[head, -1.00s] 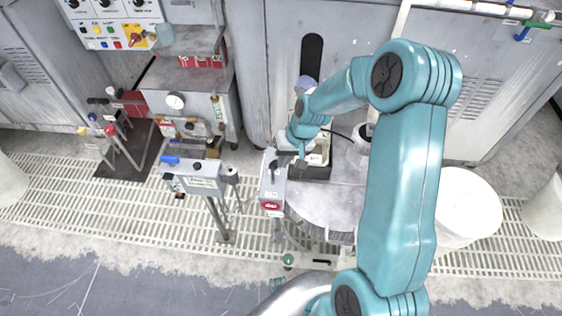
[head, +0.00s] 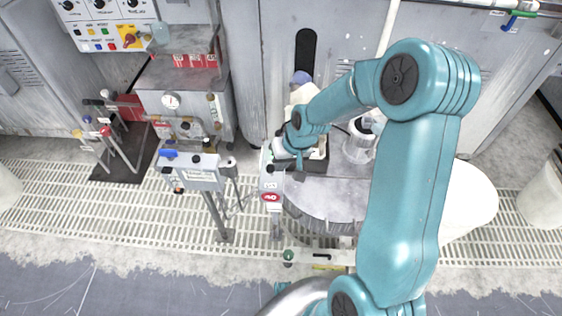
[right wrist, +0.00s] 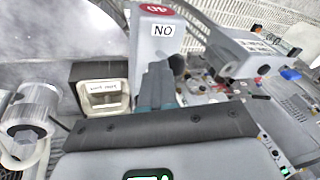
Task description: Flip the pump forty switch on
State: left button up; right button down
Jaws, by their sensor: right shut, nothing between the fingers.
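The pump forty switch is a narrow grey box (head: 271,182) with a red 40 label at its near end, left of the round platen in the head view. In the right wrist view the box (right wrist: 157,40) shows its red label and an ON label, both upside down. My right gripper (head: 279,157) is at the far end of the box, shut and empty. In the right wrist view its fingertips (right wrist: 158,70) are just below the ON label and overlap the box's lower part. A dark rounded part (right wrist: 178,64) is beside them; contact cannot be told. My left gripper is not in view.
The round platen (head: 325,200) is right of the box. A grey label stand (head: 195,178) is to the left. A white bucket (head: 470,200) stands at right. A small cream tray with a label (right wrist: 103,92) is left of my fingers in the wrist view.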

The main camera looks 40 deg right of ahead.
jog(key=shift+a, duration=0.1)
jog(key=shift+w+r+p, duration=0.1)
jog(key=shift+r+p, duration=0.15)
jog(key=shift+p, duration=0.1)
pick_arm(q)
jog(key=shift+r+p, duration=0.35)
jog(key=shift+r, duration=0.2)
pick_arm(e)
jog(key=shift+r, duration=0.55)
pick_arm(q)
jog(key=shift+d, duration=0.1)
pick_arm(e)
jog(key=shift+r, duration=0.1)
